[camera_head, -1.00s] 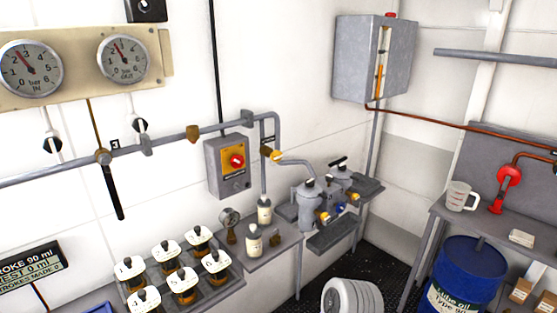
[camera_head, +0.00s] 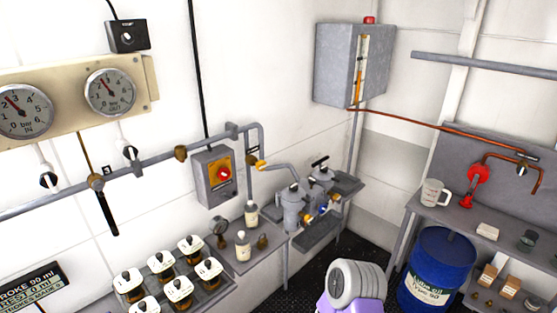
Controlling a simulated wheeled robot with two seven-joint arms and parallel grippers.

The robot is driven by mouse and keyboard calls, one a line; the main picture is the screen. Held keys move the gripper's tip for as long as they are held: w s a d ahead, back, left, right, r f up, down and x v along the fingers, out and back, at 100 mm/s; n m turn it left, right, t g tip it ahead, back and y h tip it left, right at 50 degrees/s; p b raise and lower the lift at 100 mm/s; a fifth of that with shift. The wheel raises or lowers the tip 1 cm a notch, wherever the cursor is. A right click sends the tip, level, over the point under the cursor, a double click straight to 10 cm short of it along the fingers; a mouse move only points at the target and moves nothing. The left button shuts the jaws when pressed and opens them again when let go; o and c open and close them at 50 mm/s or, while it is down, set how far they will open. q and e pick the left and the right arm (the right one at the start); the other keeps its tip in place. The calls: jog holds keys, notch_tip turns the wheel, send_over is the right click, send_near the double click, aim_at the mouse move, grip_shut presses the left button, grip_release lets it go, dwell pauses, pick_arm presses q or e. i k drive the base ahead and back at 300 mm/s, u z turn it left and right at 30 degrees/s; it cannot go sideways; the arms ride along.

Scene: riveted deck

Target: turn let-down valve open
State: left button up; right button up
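No label that I can read marks the let-down valve, so I cannot tell which valve it is. A small valve (camera_head: 522,168) with a dark handle sits on the copper pipe at the right, above the bench. A valve with a long black lever (camera_head: 108,212) hanging down is on the grey wall pipe at the left. A yellow-handled valve (camera_head: 259,165) is farther along that pipe. Neither of my grippers is in view. A grey ribbed part with purple below it, at the bottom centre, seems to be part of my arm.
A grey wall cabinet (camera_head: 352,65) with an orange sight strip feeds the copper pipe (camera_head: 440,128). A white jug (camera_head: 433,192) and a red fitting (camera_head: 476,184) are on the right bench. A blue drum (camera_head: 437,271) stands below. Lidded jars (camera_head: 191,246) fill the left bench. Dark floor shows between.

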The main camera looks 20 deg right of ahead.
aim_at(260, 165)
jog(key=z, duration=3.65)
jog(key=k, duration=1.5)
jog(key=u, duration=1.6)
jog(key=i, duration=1.2)
jog(key=u, duration=0.05)
